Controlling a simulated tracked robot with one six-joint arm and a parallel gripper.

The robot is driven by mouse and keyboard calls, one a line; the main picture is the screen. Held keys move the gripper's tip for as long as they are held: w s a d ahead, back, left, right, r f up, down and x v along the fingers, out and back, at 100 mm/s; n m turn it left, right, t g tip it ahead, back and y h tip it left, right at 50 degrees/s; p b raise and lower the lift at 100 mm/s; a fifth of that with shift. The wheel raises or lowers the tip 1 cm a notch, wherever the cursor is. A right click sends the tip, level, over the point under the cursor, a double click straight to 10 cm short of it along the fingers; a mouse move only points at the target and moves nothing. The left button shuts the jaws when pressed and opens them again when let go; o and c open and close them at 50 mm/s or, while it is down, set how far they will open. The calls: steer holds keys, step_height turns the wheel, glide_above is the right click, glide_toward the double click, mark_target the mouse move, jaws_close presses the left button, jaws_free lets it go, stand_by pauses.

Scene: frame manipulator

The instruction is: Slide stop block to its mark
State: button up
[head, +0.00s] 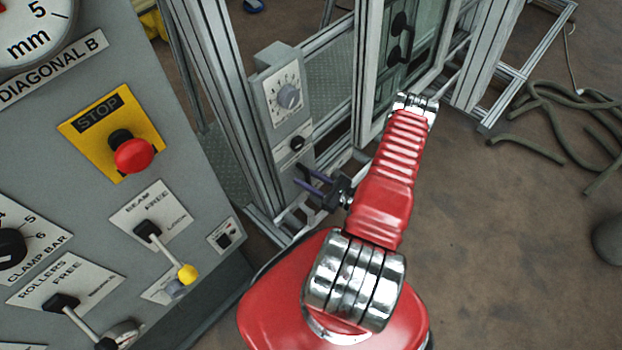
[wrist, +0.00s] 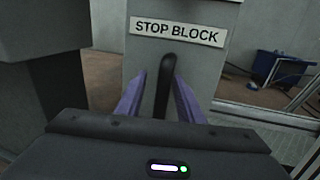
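In the wrist view, a grey block face carries a white label reading STOP BLOCK (wrist: 178,31). An upright black handle (wrist: 163,85) stands out from it below the label. My gripper (wrist: 160,88) has its two purple fingers apart, one on each side of the handle in the picture, with a gap on both sides. I cannot tell how deep the handle lies between them. In the head view, my gripper (head: 304,179) points left, below a grey box with a dial (head: 289,96). The stop block's label and its mark are not discernible there.
A grey control panel (head: 75,180) with a red stop button (head: 133,155) and levers stands at the left. Aluminium framing (head: 225,110) rises behind my gripper. Hoses (head: 570,110) lie on the floor at the right. A blue bin (wrist: 280,69) stands in the background.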

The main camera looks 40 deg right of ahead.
steer(key=shift+s+d, duration=0.1)
steer(key=v, duration=1.3)
steer(key=shift+s, duration=0.3)
stand_by(0.5)
